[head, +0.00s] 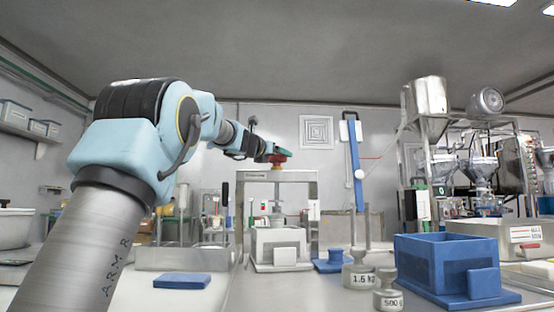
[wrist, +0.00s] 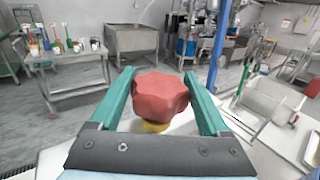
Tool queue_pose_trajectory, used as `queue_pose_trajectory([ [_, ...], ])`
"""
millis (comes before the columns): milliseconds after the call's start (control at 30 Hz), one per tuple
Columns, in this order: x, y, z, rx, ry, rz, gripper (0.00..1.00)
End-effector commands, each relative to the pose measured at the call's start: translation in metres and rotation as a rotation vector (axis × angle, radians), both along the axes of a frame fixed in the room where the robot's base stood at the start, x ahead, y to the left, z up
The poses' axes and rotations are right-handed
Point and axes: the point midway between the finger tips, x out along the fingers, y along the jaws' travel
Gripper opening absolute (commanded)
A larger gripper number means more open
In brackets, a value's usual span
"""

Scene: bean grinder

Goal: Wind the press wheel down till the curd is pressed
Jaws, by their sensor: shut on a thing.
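The press is a pale metal frame (head: 241,205) standing on the bench, with a screw running down from its top beam. A red lobed wheel (head: 279,158) sits on top of it. Below the screw a pale box-shaped mould (head: 278,238) stands inside the frame; the curd inside it cannot be seen. My gripper (head: 272,153) is at the wheel, above the top beam. In the wrist view the red wheel (wrist: 160,95) lies between the two green fingers, with a yellow collar (wrist: 155,127) under it. The fingers are shut on the wheel.
On the bench, a 1.6 kg weight (head: 359,274) and a 500 g weight (head: 388,292) stand right of the press. A blue crate (head: 445,262) is farther right. A blue slab (head: 182,281) lies left. A blue upright bar (head: 355,165) rises behind the weights.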

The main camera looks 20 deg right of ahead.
Motion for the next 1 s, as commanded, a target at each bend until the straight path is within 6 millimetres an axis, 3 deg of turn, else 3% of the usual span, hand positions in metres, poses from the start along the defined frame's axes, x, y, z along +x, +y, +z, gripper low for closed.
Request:
queue_pose_trajectory([
  [500,0.0012,0.0001,0.0032,-0.001,0.001,-0.4,0.24],
  [1000,-0.0008,-0.0011,0.0008,-0.002,-0.001,-0.525,0.24],
])
